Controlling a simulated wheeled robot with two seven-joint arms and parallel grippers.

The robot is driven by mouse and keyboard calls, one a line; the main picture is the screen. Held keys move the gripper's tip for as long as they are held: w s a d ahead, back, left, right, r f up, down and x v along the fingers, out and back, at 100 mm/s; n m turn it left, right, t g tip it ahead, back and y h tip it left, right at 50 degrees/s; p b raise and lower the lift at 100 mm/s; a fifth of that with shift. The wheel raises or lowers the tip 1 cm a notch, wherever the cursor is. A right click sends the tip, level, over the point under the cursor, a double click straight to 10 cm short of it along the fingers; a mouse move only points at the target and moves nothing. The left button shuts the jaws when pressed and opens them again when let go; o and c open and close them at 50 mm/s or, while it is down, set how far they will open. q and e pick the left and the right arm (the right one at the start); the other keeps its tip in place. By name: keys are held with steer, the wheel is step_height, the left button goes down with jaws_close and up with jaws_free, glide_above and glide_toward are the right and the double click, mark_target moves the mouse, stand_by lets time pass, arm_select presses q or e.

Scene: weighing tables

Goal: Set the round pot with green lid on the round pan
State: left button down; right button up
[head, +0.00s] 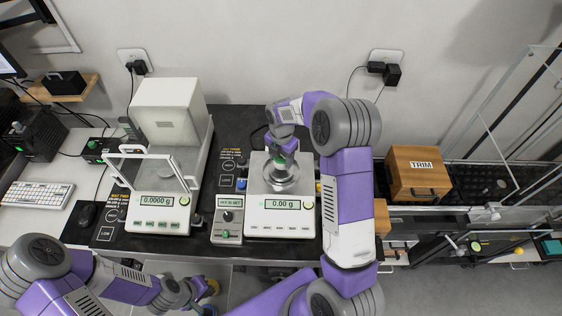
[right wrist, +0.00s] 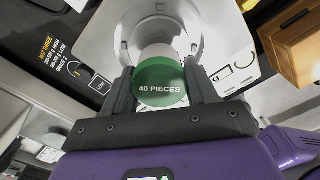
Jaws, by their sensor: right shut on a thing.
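The round pot with green lid (right wrist: 160,80) is between the two fingers of my right gripper (right wrist: 160,76); its lid reads "40 PIECES". In the head view my right gripper (head: 284,148) is over the round pan (head: 292,183) of the right balance (head: 281,218), and the pot shows as a bit of green and white below it. The pan (right wrist: 122,42) lies beyond the pot in the right wrist view. I cannot tell whether the pot touches it. The balance reads 0.00 g. My left gripper (head: 188,292) is low at the front, away from the balances; its jaws are unclear.
A second balance (head: 160,212) with a glass draft shield stands to the left, reading 0.0000 g. A small control box (head: 228,222) sits between the balances. A wooden box marked TRIM (head: 418,174) is to the right of my right arm. A keyboard (head: 38,194) lies far left.

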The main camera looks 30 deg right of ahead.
mark_target(281, 162)
step_height(281, 162, down, 2)
steer(key=shift+f, duration=0.25)
steer(key=shift+w, duration=0.1)
arm_select(q)
steer(key=shift+f, duration=0.15)
arm_select(e)
steer(key=shift+f, duration=0.2)
steer(key=o, duration=1.1)
steer(key=shift+r, duration=0.2)
arm_select(q)
steer(key=shift+r+p, duration=0.45)
steer(key=shift+r, duration=0.1)
arm_select(e)
step_height(281, 162, up, 12)
